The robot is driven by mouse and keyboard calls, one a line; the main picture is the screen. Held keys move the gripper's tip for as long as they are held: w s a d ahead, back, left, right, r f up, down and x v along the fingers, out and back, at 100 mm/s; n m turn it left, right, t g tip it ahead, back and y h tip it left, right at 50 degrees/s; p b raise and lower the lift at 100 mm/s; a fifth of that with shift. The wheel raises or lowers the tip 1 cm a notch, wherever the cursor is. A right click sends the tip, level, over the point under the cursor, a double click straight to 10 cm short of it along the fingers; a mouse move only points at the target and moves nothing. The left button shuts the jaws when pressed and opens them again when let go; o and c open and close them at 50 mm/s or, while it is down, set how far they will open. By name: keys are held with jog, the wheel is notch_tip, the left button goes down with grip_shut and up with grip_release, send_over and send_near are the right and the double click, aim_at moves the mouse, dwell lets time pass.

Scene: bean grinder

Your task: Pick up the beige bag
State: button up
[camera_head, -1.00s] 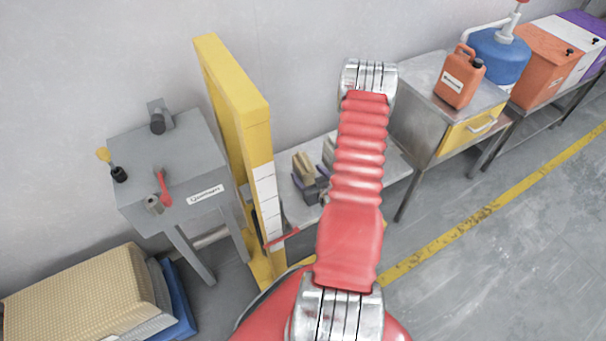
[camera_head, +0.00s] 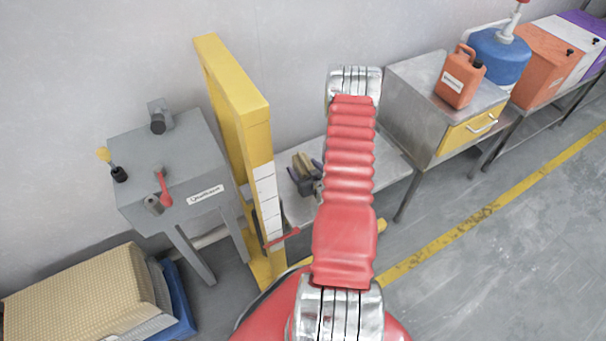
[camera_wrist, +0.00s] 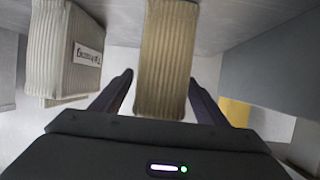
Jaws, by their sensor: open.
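The beige bag (camera_wrist: 166,50) is a ribbed, tan upright block in the middle of the wrist view. In the head view the bag (camera_head: 303,160) shows small on the low metal shelf, left of my red arm. My gripper (camera_wrist: 160,80) is open, with its two dark fingers apart, one on each side of the bag's near end in the wrist view. I cannot tell whether either finger touches the bag. In the head view the gripper is partly hidden by my arm.
A paler ribbed bag with a label (camera_wrist: 66,52) stands left of the beige bag. A yellow post (camera_head: 235,130) rises left of the shelf (camera_head: 385,170). A metal cabinet (camera_head: 425,105) with an orange canister (camera_head: 461,78) stands right. A grey machine (camera_head: 185,180) is at left.

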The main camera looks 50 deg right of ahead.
jog(key=shift+c, duration=0.7)
jog(key=c, duration=1.4)
jog(key=shift+r, duration=0.2)
jog(key=shift+r, duration=4.85)
